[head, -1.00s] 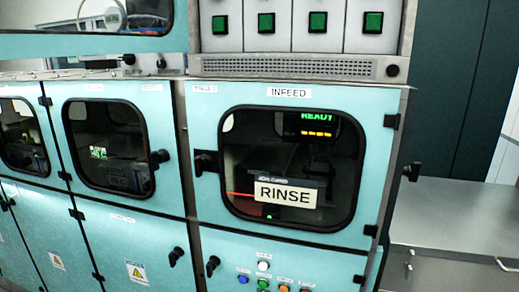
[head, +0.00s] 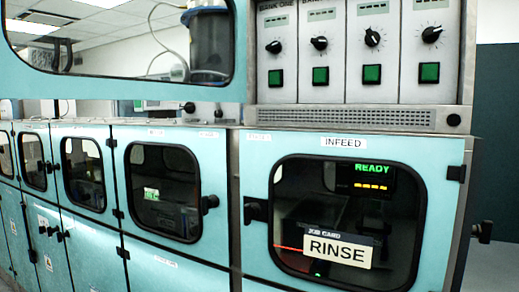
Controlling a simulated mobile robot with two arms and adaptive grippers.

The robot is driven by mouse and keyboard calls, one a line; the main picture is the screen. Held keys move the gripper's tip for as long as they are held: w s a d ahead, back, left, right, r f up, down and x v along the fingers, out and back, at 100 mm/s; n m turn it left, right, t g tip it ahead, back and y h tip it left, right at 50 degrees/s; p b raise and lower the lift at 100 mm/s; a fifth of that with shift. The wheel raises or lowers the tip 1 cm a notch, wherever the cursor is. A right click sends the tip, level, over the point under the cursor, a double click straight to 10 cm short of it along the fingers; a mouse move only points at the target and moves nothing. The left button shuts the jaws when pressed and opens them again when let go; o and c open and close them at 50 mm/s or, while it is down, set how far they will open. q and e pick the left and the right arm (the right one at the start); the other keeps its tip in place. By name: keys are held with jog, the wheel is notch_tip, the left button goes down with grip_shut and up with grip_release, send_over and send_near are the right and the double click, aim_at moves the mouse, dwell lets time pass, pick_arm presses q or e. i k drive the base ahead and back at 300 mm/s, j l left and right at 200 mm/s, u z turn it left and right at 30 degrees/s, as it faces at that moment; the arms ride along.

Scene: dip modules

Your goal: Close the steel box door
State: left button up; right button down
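No door that I can pick out as the steel box door shows clearly. The nearest door is a teal INFEED door (head: 452,215) with a dark window, a black handle (head: 255,210) on its left and a hinge at its upper right. It looks shut, flush with its frame. A RINSE card (head: 336,251) and a green READY display (head: 369,168) show at its window. Neither of my grippers is in view.
Several more teal doors with dark windows (head: 163,190) run off to the left and look shut. Above are a control panel (head: 320,75) with knobs and green buttons, and a long teal-framed window (head: 110,85). A grey surface (head: 497,262) lies at the right.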

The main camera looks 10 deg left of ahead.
aim_at(19, 79)
jog(key=i+j+z, duration=0.1)
jog(key=j+z, duration=0.25)
jog(key=j, duration=0.6)
jog(key=j+z, duration=0.35)
jog(key=j, duration=0.6)
jog(key=k+j+z, duration=0.15)
jog(key=j+z, duration=0.2)
jog(key=j, duration=0.6)
